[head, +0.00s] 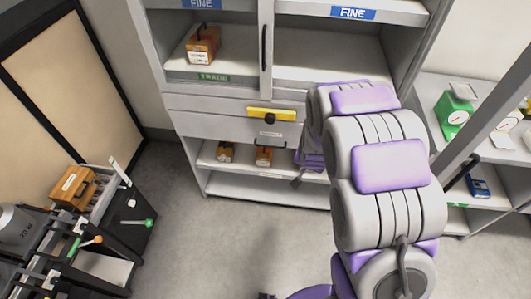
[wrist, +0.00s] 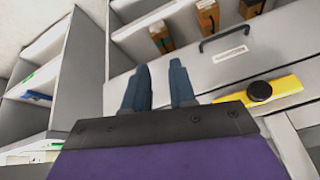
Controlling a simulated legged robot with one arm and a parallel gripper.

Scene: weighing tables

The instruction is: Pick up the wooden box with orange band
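Several small wooden boxes are in view, and I cannot tell surely which has the orange band. Two stand on the cabinet's lower shelf: a left box (head: 225,152) and a right box (head: 263,156). One box (head: 203,44) is on the upper shelf above the "TRACE" label. A larger orange-brown box (head: 74,187) sits on the bench at left. My gripper (head: 296,183) is low in front of the cabinet, right of the lower-shelf boxes. In the wrist view my gripper (wrist: 158,72) is open and empty, and boxes (wrist: 160,37) and (wrist: 207,16) show beyond it, apart from the fingers.
A drawer front with a black handle (wrist: 224,38) and a yellow plate with a black knob (head: 270,115) are above the lower shelf. The dark bench with coloured levers (head: 130,223) stands at left. A green scale (head: 453,113) is on the right shelves. The middle floor is clear.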

